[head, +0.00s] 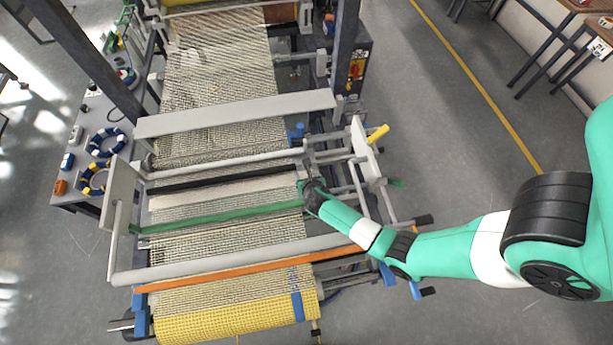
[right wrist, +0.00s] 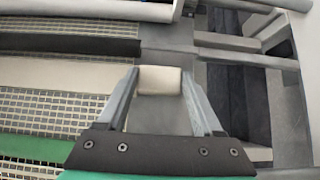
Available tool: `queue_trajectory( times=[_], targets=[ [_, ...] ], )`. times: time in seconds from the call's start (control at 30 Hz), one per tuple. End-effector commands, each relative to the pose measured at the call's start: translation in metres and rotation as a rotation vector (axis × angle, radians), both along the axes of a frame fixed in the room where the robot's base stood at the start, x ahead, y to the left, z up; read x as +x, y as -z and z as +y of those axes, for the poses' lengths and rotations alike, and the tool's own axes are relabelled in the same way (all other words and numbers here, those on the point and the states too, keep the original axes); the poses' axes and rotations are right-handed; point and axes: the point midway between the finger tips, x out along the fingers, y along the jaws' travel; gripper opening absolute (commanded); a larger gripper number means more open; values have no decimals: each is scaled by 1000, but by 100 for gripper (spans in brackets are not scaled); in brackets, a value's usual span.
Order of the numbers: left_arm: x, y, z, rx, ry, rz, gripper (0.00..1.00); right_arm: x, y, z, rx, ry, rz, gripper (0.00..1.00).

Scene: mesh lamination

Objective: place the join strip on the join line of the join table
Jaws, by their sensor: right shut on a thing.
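A long cream strip (head: 225,190), which looks like the join strip, lies across the mesh in the head view, between a black bar and a green strip. In the right wrist view the strip (right wrist: 55,76) runs in from the left. My right gripper (head: 304,187) is at the strip's right end. Between its fingertips (right wrist: 160,80) is a cream piece in line with the strip, and the gripper is shut on it. The left finger hides where the two meet. I cannot tell whether the strip touches the mesh or where the join line is. My left gripper is out of view.
The black bar (head: 225,177) lies just behind the strip and the green strip (head: 225,215) in front of it. A grey beam (head: 235,114) crosses behind, and a grey roller (head: 225,262) and orange bar (head: 240,272) cross in front. A yellow mesh roll (head: 235,318) is nearest.

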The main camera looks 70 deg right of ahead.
Motion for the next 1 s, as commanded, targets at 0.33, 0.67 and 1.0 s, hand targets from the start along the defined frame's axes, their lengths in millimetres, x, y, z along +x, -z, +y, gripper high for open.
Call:
queue_trajectory(
  times=[0.33, 0.67, 1.0],
  targets=[
    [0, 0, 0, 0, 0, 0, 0, 0, 0, 0, -1, -1, 0, 84],
    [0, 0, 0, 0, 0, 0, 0, 0, 0, 0, -1, -1, 0, 98],
    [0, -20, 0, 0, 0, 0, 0, -18, -39, 29, -2, -6, -1, 98]
  ],
)
